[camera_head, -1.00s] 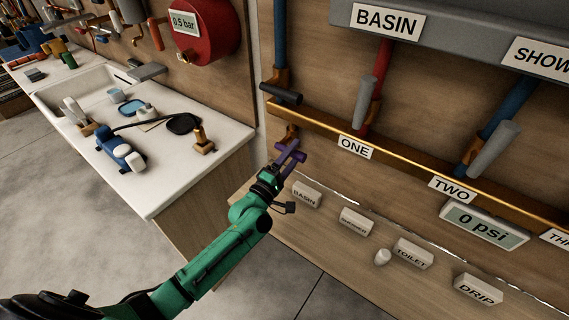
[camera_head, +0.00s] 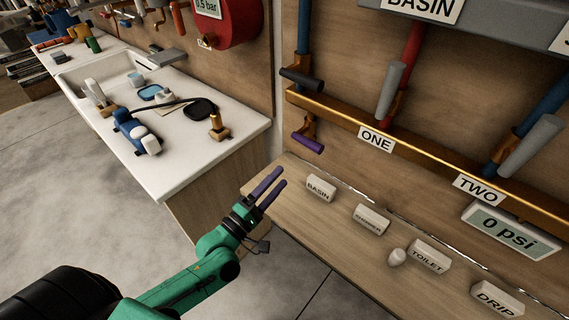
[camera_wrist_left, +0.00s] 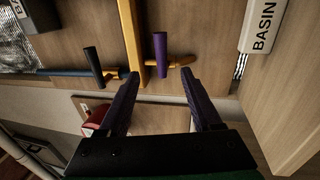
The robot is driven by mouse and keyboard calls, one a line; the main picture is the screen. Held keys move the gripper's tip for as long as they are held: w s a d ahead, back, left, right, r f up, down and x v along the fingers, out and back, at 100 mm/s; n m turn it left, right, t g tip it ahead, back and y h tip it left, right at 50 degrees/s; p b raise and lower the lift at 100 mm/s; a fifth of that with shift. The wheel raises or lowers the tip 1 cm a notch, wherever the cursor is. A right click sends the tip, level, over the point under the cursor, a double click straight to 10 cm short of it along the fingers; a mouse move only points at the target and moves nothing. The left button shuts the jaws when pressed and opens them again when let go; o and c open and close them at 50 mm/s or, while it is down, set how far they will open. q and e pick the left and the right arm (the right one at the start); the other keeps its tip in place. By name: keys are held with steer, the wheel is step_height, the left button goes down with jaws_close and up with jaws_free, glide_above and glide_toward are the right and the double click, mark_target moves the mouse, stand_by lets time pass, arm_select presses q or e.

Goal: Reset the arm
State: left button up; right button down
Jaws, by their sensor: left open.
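My left gripper (camera_head: 267,187) is open and empty, with its two purple fingers apart in the air at the left end of the wooden ledge. In the left wrist view the open fingers (camera_wrist_left: 165,100) point toward the panel, with nothing between them. A purple-handled valve (camera_head: 308,143) hangs under the left end of the brass pipe, apart from my fingers. The purple handle also shows in the left wrist view (camera_wrist_left: 161,55). My right gripper is not in view.
The ledge (camera_head: 290,215) carries blocks marked BASIN (camera_head: 320,187), SHOWER (camera_head: 370,218), TOILET (camera_head: 429,256) and DRIP (camera_head: 497,298). A white counter (camera_head: 185,172) with a blue tool (camera_head: 137,132) and a brass fitting (camera_head: 218,125) stands to the left. Grey floor lies open below it.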

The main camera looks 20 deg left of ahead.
arm_select(q)
steer(key=s+d+f+m+g, duration=0.35)
steer(key=f+m+g, duration=0.3)
steer(key=m, duration=0.35)
steer(key=s+a+f+m+g+y, duration=0.5)
steer(key=s+a+m+g+y, duration=0.15)
steer(key=s+a+g, duration=0.35)
steer(key=s+f, duration=0.3)
steer(key=f, duration=1)
steer(key=s+f, duration=0.2)
steer(key=f, duration=1)
steer(key=s+a+f+g, duration=0.1)
steer(key=s+a+f, duration=0.2)
steer(key=s+f, duration=0.9)
steer(key=s, duration=0.3)
steer(key=shift+s+a+y, duration=0.2)
steer(key=shift+s+y, duration=0.05)
steer(key=shift+y, duration=0.1)
